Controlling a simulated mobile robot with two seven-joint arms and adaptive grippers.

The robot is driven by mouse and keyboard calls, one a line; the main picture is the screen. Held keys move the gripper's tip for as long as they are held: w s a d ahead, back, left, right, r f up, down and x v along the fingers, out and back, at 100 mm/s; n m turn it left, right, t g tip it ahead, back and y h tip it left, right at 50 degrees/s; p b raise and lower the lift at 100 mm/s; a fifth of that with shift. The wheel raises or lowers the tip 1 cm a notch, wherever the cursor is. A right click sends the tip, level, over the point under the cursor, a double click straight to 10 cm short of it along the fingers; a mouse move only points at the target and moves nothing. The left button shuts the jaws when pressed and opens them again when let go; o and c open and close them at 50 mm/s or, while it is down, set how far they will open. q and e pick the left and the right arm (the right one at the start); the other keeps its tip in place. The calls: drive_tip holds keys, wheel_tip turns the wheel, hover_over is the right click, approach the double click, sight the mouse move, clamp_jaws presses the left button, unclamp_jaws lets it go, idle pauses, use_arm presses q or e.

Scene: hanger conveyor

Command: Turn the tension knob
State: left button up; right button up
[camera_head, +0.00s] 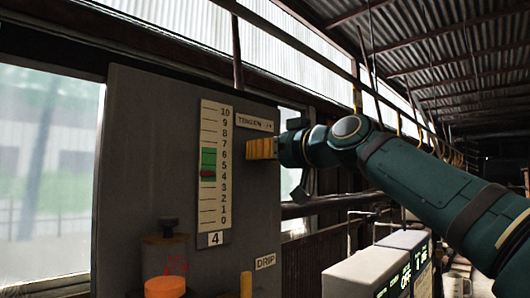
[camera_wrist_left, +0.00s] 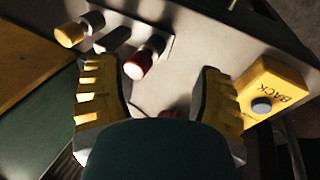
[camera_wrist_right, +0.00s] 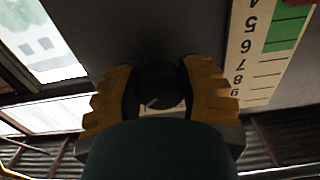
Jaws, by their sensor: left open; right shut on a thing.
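My right gripper (camera_head: 262,148) is at the grey panel (camera_head: 140,130), just below the TENSION label (camera_head: 254,122). In the right wrist view its yellow-padded fingers (camera_wrist_right: 157,95) are shut on a dark round tension knob (camera_wrist_right: 157,82). In the head view the fingers hide the knob. A pale gauge (camera_head: 209,125) numbered 0 to 10 stands left of it. Its red pointer (camera_head: 207,174) is between 4 and 5, in the lower part of a green band (camera_head: 208,157). My left gripper (camera_wrist_left: 160,95) shows only in the left wrist view, open and empty above a control console (camera_wrist_left: 190,60).
A plate reading 4 (camera_head: 215,239) is below the gauge. Pale boxes (camera_head: 365,270) stand lower right.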

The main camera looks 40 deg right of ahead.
drive_tip(key=shift+w+f, duration=0.1)
idle(0.4)
drive_tip(key=o, duration=1.2)
drive_tip(key=s, duration=1.2)
drive_tip(key=shift+d, duration=0.45)
